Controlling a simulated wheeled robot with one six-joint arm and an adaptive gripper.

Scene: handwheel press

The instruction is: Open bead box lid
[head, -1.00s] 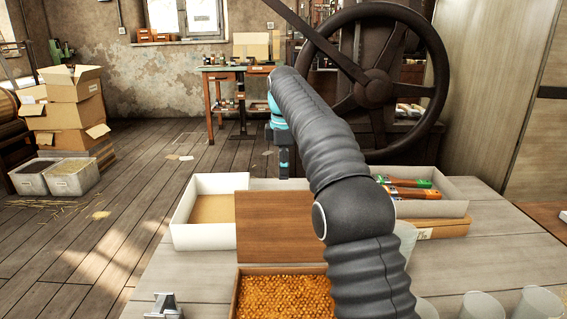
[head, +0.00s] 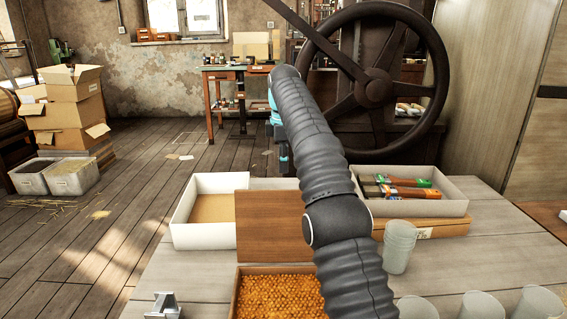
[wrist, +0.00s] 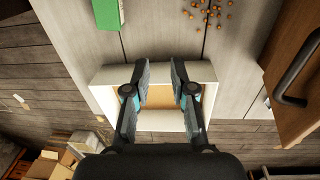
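The bead box (head: 238,290) sits at the front of the table in the head view, full of orange beads (head: 282,292). Its brown wooden lid (head: 265,226) stands upright at the box's back edge, so the box is open. In the wrist view the lid (wrist: 288,55) is at the right edge, with a dark bar handle (wrist: 296,78) on its face. My gripper (wrist: 157,68) is open and empty over the white tray (wrist: 112,75), left of the lid and apart from the handle.
A tray of brushes (head: 448,205) stands at the right on a cardboard box. A metal bracket (head: 165,306) lies front left. Loose beads (wrist: 208,14) lie on the table in the wrist view.

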